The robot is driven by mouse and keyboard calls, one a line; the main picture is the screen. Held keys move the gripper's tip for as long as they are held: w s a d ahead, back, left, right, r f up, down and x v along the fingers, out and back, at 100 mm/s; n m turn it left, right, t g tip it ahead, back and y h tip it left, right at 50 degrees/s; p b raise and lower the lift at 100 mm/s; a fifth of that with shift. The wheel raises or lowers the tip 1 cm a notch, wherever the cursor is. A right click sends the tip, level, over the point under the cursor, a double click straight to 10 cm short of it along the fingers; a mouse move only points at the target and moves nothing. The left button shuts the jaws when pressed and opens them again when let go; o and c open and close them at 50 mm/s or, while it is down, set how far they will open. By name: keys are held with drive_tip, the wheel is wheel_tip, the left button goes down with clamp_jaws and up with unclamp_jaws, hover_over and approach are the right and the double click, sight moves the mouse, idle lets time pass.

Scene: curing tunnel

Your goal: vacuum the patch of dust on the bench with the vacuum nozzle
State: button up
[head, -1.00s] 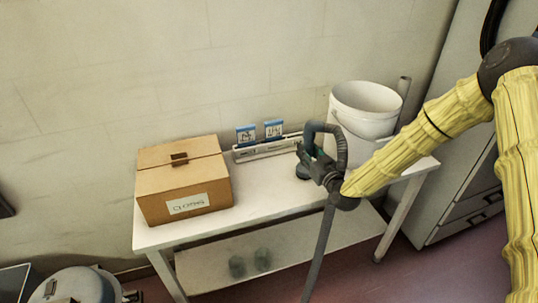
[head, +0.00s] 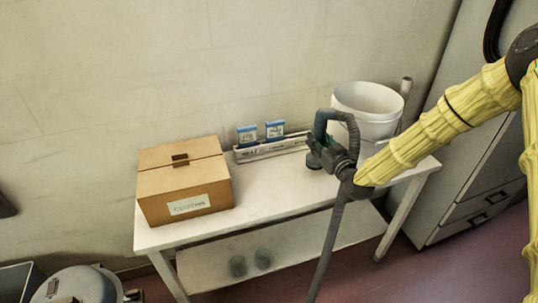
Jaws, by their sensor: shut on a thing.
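My gripper (head: 333,158) is shut on the vacuum nozzle (head: 314,161), above the right part of the white bench (head: 265,202). I cannot tell whether the head touches the surface. A grey ribbed hose (head: 329,240) loops over my gripper and hangs down past the bench's front edge. I cannot make out the patch of dust; the nozzle, gripper and arm cover part of the bench top on the right.
A cardboard box (head: 205,184) stands at the bench's left end. A rack (head: 268,149) with two blue-and-white packs stands along the back. The white bucket (head: 364,128) stands at the back right. The middle of the bench looks clear. A grey cabinet (head: 470,185) stands to the right.

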sight(322, 134)
drive_tip(key=shift+r+p, duration=0.55)
drive_tip(key=shift+r, duration=1.3)
